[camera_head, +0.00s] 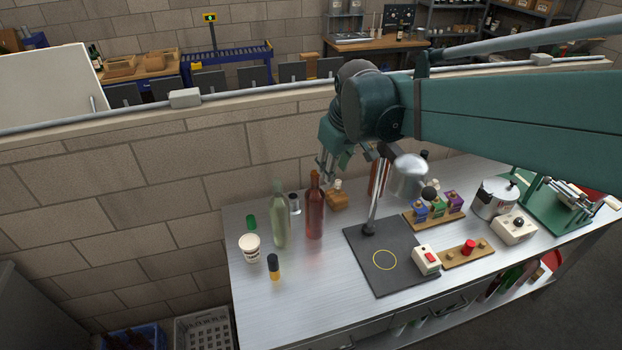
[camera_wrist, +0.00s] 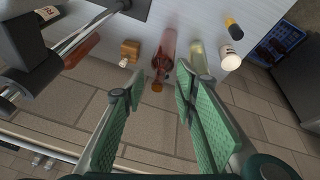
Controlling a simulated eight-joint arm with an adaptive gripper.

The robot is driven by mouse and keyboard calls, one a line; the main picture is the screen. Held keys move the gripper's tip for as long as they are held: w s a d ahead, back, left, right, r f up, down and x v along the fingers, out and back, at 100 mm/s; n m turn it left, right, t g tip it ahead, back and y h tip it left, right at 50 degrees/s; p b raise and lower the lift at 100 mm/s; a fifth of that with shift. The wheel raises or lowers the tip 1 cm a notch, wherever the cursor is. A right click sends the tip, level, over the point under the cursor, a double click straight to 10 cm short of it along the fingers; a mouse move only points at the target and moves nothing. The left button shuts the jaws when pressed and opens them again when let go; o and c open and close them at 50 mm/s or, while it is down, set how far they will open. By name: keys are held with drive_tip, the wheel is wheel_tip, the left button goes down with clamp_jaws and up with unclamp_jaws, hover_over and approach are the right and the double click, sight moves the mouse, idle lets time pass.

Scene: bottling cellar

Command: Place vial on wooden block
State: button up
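A small vial with a black top and yellow lower part (camera_head: 274,268) stands on the steel table at the front left. It also shows in the wrist view (camera_wrist: 234,27). A brown, block-shaped thing (camera_head: 337,200) stands at the table's back edge with a small pale piece on top. It looks like the wooden block and shows in the wrist view (camera_wrist: 130,48), though I cannot tell for sure. My gripper (camera_head: 326,174) hangs above the back edge, close to this block and apart from the vial. Its green-padded fingers (camera_wrist: 161,78) are spread, with nothing held between them.
A lamp (camera_head: 373,205) rises from a dark mat (camera_head: 400,275) to the right. A brick wall runs behind.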

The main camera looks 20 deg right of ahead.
drive_tip(key=s+a+f+m+t, duration=0.1)
drive_tip(key=s+a+m, duration=0.1)
drive_tip(key=s, duration=0.7)
drive_tip(key=s+a+f+m+t, duration=0.1)
drive_tip(key=s+a+t, duration=0.1)
drive_tip(key=s, duration=0.7)
drive_tip(key=shift+a+f+m, duration=0.3)
drive_tip(key=shift+a+m, duration=0.1)
drive_tip(key=shift+a, duration=0.15)
